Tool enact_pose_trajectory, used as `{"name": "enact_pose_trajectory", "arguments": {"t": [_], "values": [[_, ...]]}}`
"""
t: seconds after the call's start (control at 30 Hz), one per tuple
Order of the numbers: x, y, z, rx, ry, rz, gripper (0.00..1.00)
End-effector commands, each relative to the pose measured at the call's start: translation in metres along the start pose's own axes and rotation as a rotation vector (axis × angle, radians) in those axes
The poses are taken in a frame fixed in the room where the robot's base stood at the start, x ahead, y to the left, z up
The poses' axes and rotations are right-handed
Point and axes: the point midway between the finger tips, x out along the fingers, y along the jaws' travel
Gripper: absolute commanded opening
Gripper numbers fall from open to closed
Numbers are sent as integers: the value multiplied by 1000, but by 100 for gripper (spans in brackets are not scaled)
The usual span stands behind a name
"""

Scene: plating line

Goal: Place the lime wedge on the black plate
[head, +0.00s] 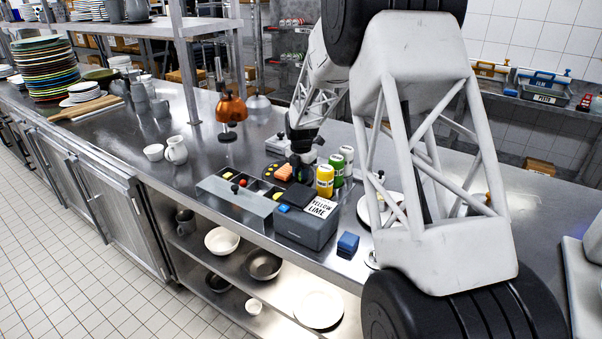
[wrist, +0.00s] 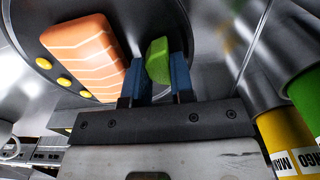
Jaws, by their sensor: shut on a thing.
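My gripper (wrist: 160,72) is shut on the green lime wedge (wrist: 158,58), which sits between its blue fingers in the wrist view. The wedge is over the right part of the black plate (wrist: 131,18), beside an orange salmon piece (wrist: 82,57) with white stripes. Several yellow dots (wrist: 64,82) lie on the plate left of the salmon. I cannot tell whether the wedge touches the plate. In the head view my gripper (head: 300,167) is low over the counter, and the salmon (head: 284,172) shows just left of it. The wedge is not clear there.
Yellow (head: 325,182) and green (head: 337,170) bottles stand close right of my gripper. A grey box labelled yellow lime (head: 305,232) and a compartment tray (head: 237,204) stand in front. A copper lamp (head: 231,107) is at the back left.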

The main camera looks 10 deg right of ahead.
Motion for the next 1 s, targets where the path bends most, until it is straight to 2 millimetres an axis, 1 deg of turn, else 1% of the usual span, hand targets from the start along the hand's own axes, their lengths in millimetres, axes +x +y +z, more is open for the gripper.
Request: {"name": "enact_pose_trajectory", "arguments": {"t": [0.07,0.1,0.17,0.47,0.67,0.87,1.0], "values": [[2,0,0,0,0,0,11],[2,0,0,0,0,0,24],[2,0,0,0,0,0,33],[2,0,0,0,0,0,33],[-5,0,0,0,-1,1,33],[-25,0,0,0,0,0,33],[-46,0,0,0,-1,1,33]]}}
